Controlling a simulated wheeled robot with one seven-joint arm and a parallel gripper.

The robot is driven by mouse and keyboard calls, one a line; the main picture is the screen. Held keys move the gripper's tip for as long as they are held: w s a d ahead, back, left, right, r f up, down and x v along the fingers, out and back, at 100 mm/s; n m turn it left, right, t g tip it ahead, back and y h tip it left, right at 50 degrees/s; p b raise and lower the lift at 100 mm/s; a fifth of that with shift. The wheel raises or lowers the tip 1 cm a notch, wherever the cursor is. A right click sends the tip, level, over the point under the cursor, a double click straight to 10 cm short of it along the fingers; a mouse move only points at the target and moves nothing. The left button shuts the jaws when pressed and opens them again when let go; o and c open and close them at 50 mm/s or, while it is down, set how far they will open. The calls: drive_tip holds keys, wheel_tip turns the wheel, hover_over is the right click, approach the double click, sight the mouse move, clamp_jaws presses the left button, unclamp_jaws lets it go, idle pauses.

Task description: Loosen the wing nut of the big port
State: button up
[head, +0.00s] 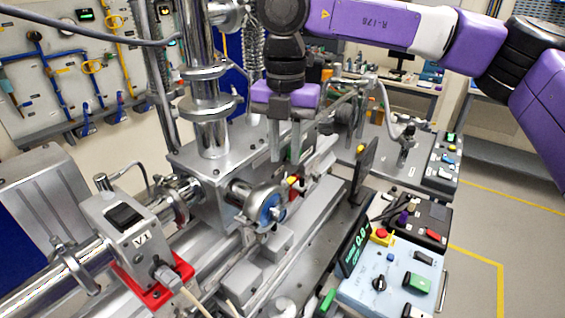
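A round port with a blue face and a metal clamp ring (262,204) sticks out from the front of the steel chamber (205,165). It looks like the big port. Its wing nut is too small to make out for certain. Small red and yellow parts (293,184) show just right of the ring's top. My gripper (285,158) hangs from the purple wrist, above and slightly right of the port. Its two grey fingers point down with a gap between them. I see nothing held, and the fingers look apart from the port.
A control box (390,277) with a red button and a dark display (354,238) stand at the lower right. A grey box marked V1 (130,225) sits on the beam pipe at left. A vertical flanged pipe (208,105) rises from the chamber, left of my gripper.

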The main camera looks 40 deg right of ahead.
sight(284, 180)
drive_tip(key=shift+f+p, duration=0.5)
drive_tip(key=shift+f, duration=1.6)
drive_tip(key=shift+c, duration=0.4)
clamp_jaws()
